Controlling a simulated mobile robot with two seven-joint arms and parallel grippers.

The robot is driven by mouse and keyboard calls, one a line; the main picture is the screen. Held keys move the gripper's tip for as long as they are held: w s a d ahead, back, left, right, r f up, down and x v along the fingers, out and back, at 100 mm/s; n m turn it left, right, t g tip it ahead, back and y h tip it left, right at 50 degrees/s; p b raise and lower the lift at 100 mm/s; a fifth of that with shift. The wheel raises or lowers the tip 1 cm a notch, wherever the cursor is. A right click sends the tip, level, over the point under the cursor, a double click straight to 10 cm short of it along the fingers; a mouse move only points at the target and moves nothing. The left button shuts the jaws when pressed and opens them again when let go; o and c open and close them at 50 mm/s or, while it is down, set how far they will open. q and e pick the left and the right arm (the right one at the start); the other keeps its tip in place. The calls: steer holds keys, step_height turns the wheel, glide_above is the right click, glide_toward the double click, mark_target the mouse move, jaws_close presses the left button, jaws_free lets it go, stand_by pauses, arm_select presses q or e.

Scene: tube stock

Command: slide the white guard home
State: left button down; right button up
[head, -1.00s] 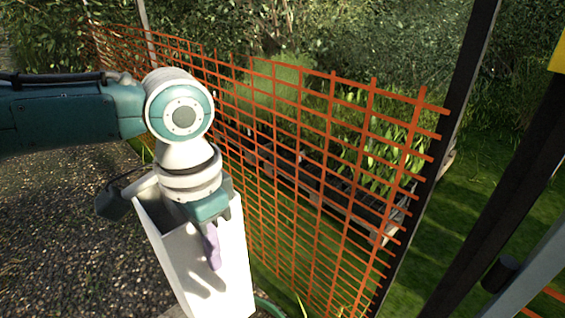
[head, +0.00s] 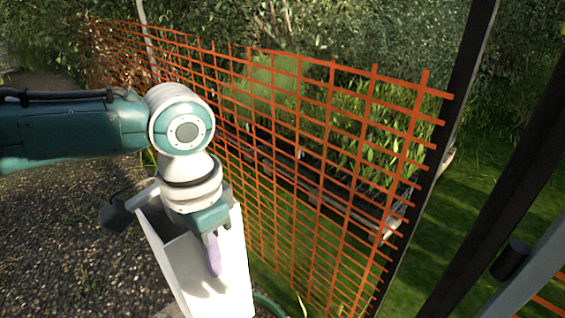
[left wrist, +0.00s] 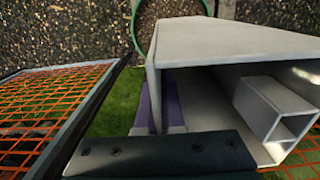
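The white guard (head: 228,275) is an upright, hollow, open-topped box at the lower left of the head view. My left gripper (head: 212,265) points down at its upper edge, with a purple finger against the outer face. In the left wrist view, the gripper's two purple fingers (left wrist: 160,112) lie on either side of one wall of the white guard (left wrist: 225,42), close against it, so it looks shut on that wall. A smaller white rectangular channel (left wrist: 275,103) shows inside the guard. The guard's lower end is cut off in the head view. My right gripper is not in view.
An orange mesh fence (head: 300,150) runs just behind and right of the guard, with a dark post (head: 420,180) at its end. Gravel (head: 60,240) lies to the left. A green hose (head: 268,304) lies near the guard's lower end.

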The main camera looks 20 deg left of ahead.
arm_select(q)
steer(key=shift+f, duration=0.1)
steer(key=b, duration=0.5)
glide_above(225, 310)
steer(key=shift+f, duration=3.65)
steer(key=shift+f, duration=0.1)
steer(key=shift+a+f+b, duration=0.1)
steer(key=shift+f+b, duration=2.9)
steer(key=shift+f, duration=0.6)
steer(key=shift+f+b, duration=2.65)
steer(key=shift+f, duration=0.6)
steer(key=c, duration=1)
jaws_free()
